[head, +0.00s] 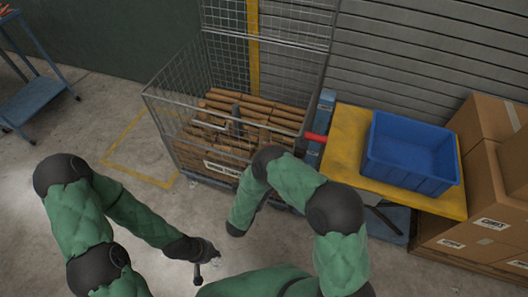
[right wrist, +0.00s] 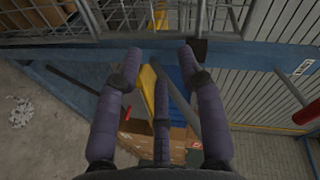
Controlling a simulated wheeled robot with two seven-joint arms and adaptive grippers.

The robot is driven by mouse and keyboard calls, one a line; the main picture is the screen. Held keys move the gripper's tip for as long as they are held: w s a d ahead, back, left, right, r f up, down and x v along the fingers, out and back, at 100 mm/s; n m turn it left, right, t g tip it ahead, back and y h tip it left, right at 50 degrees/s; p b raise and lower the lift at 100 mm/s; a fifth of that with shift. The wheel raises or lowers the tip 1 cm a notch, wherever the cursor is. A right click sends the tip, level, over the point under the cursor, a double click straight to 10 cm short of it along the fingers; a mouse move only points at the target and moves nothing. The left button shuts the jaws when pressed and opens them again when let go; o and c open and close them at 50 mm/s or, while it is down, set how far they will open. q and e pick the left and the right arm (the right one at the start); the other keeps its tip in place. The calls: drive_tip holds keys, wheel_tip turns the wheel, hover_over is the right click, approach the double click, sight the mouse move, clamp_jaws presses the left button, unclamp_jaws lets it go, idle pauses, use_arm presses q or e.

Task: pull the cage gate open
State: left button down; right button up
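The wire-mesh cage (head: 160,112) stands at the middle back of the head view, filled with brown rolls or slats. Its front mesh side carries a white label (head: 222,170); I cannot tell which panel is the gate. In the right wrist view, mesh and a grey frame (right wrist: 50,42) cross the top. My right gripper (right wrist: 160,52) is open and empty there, fingertips spread just below the cage frame, contact unclear. In the head view my arm hides it. My left gripper (head: 207,264) is open and empty above the floor, in front of the cage and apart from it.
Right of the cage, a blue bin (head: 411,152) sits on a yellow-topped table (head: 345,150). A red cylindrical part (head: 315,137) sticks out beside the cage. Cardboard boxes (head: 487,122) stack at far right. A blue cart (head: 35,101) stands at left; floor between is clear.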

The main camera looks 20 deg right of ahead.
drive_tip(key=w+a+r+n+t, duration=0.3)
drive_tip(key=a, duration=0.1)
drive_tip(key=b+x, duration=0.2)
drive_tip(key=x, duration=0.8)
drive_tip(key=shift+w+d+r+b, duration=0.1)
drive_tip(key=shift+d+r+b, duration=0.1)
drive_tip(key=shift+b, duration=0.15)
clamp_jaws()
